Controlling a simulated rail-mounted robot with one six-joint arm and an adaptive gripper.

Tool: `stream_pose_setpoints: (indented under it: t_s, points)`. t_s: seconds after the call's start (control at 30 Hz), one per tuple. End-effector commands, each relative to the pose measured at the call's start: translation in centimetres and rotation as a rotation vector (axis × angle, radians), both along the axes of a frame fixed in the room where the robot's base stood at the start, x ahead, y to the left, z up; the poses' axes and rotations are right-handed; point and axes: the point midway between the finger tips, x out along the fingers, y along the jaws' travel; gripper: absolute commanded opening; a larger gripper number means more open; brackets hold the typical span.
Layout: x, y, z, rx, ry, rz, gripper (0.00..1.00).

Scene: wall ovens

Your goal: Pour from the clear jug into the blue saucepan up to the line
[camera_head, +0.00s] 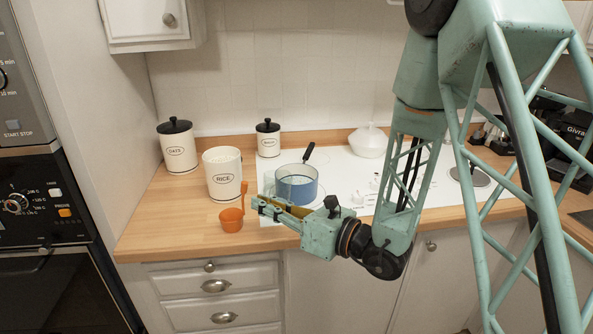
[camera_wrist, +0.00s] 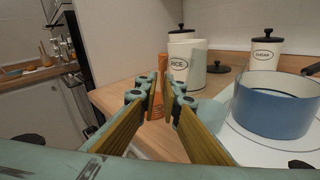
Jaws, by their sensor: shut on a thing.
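The blue saucepan (camera_head: 297,184) stands upright on the white hob, its dark handle pointing to the back right. It also shows at the right of the wrist view (camera_wrist: 275,104). In the wrist view the orange handle (camera_wrist: 163,62) stands between the fingertips (camera_wrist: 167,88). Whether the bowl touches the counter, I cannot tell.
The open, filled rice canister (camera_head: 223,180) stands just behind the scoop. Its dark lid (camera_wrist: 218,68) lies behind it. The oats canister (camera_head: 178,150) and sugar canister (camera_head: 268,141) stand farther back. A white vessel (camera_head: 368,143) is at the back.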

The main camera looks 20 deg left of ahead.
Motion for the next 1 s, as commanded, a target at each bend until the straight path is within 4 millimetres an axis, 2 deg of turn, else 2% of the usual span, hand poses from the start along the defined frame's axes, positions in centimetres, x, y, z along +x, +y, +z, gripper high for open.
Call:
stream_pose_setpoints:
  t_s: [0.6,1.0]
  points:
    - [-1.1,0.1,-2.2,-0.019,-0.181,0.000,0.00]
    - [-1.4,0.1,-2.7,-0.025,-0.239,0.000,0.00]
